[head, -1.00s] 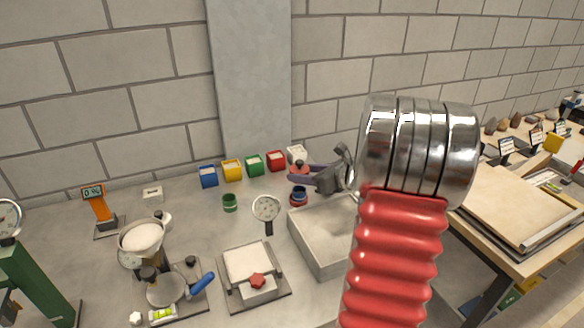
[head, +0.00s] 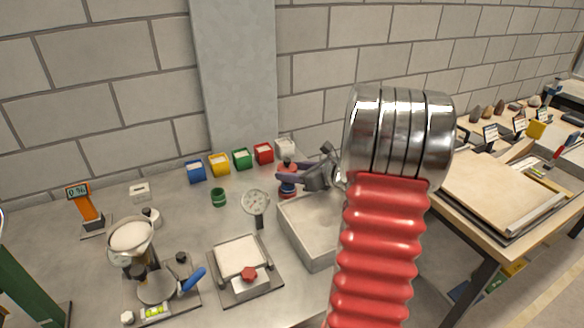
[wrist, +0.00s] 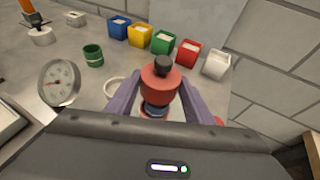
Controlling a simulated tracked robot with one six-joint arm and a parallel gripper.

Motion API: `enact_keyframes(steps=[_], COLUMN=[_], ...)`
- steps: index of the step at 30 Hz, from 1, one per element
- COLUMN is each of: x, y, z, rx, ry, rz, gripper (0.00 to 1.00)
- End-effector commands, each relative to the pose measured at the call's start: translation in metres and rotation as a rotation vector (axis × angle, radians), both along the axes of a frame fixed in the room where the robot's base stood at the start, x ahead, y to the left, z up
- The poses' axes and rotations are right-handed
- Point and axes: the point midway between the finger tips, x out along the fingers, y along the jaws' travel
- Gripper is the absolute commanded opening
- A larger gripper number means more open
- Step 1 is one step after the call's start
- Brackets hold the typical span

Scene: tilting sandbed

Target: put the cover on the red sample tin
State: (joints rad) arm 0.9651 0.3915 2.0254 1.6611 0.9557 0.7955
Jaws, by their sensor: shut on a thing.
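A red cover with a black knob (wrist: 161,78) is between the purple fingers of my gripper (wrist: 160,88) in the wrist view. My gripper (head: 288,177) is shut on it, and the cover's red top (head: 287,163) shows in the head view. In the wrist view the tin (wrist: 155,109) is mostly hidden by the cover and my gripper. I cannot tell whether cover and tin touch.
A green tin (head: 219,197) and a round dial gauge (head: 255,203) stand to the left. Blue, yellow, green, red and white boxes line the back (head: 241,159). A grey open tray (head: 310,232) lies close in front. A pale ring (wrist: 116,87) lies beside the tin.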

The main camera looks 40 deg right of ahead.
Motion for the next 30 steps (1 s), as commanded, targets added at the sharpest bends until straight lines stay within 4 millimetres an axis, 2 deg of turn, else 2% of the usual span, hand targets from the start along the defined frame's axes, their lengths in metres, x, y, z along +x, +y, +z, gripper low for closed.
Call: enact_keyframes(steps=[9,30], x=[0.000,0.000], y=[0.001,0.001], z=[-0.016,-0.019], rx=[0.001,0.000], ry=[0.000,0.000], rz=[0.001,0.002], gripper=[0.25,0.25])
